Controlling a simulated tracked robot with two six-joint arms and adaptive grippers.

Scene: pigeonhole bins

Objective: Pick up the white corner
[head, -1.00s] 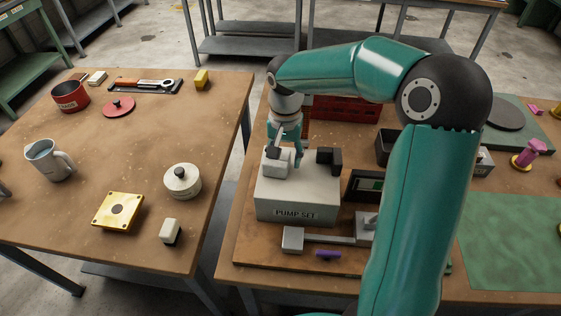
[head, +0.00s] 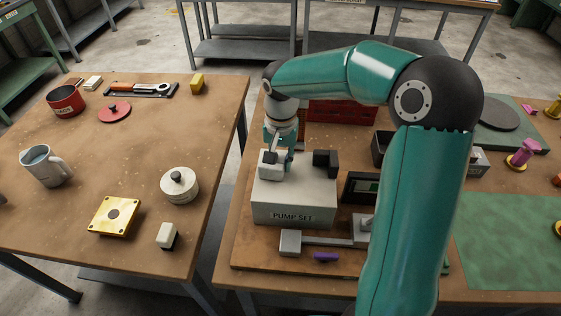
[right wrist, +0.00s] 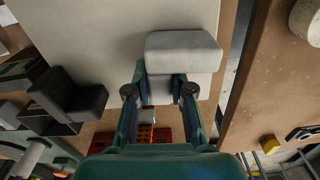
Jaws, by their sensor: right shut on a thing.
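The white corner (right wrist: 183,52) is a pale block on top of the grey box marked PUMP SET (head: 293,205). In the head view the white corner (head: 271,171) sits near the box's left end, partly covered by the gripper. My right gripper (head: 279,153) reaches down over it and is shut on it. In the right wrist view the two fingers of the right gripper (right wrist: 159,92) stand on either side of its near part. Whether it touches the box top cannot be told. My left gripper is not in view.
A black corner (head: 325,162) stands on the box's right end. A small framed panel (head: 358,188) and a dark bin (head: 381,149) are to the right. A grey bar fixture (head: 320,241) and a purple piece (head: 326,257) lie in front. Red bins (head: 343,113) stand behind.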

